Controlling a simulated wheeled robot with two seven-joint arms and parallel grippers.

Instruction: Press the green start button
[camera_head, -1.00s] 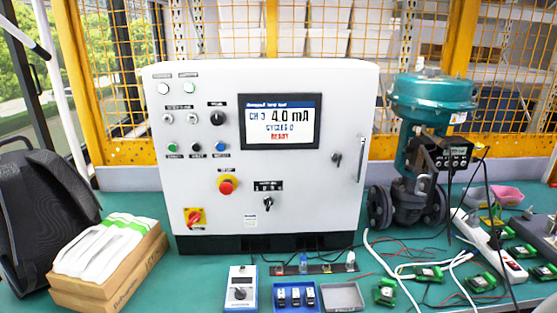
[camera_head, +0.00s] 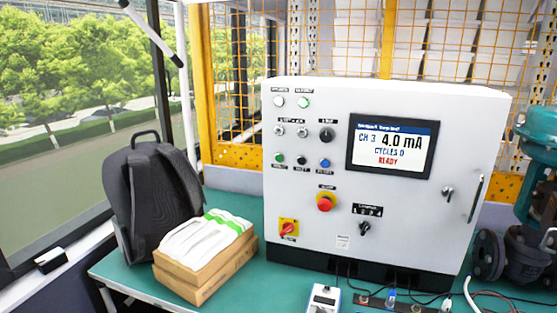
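The green start button (camera_head: 280,158) is a small round button at the left of a lower row on the white control cabinet (camera_head: 400,225). A black button (camera_head: 301,160) and a blue button (camera_head: 325,163) sit to its right in the same row. Neither of my grippers shows in the head view. Nothing covers the green button.
A red emergency stop (camera_head: 325,203) and a red rotary switch (camera_head: 288,229) sit lower on the cabinet. A black backpack (camera_head: 155,195) and a cardboard box (camera_head: 205,275) with white gloves stand left on the green table (camera_head: 130,268). A teal valve (camera_head: 538,150) stands at right.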

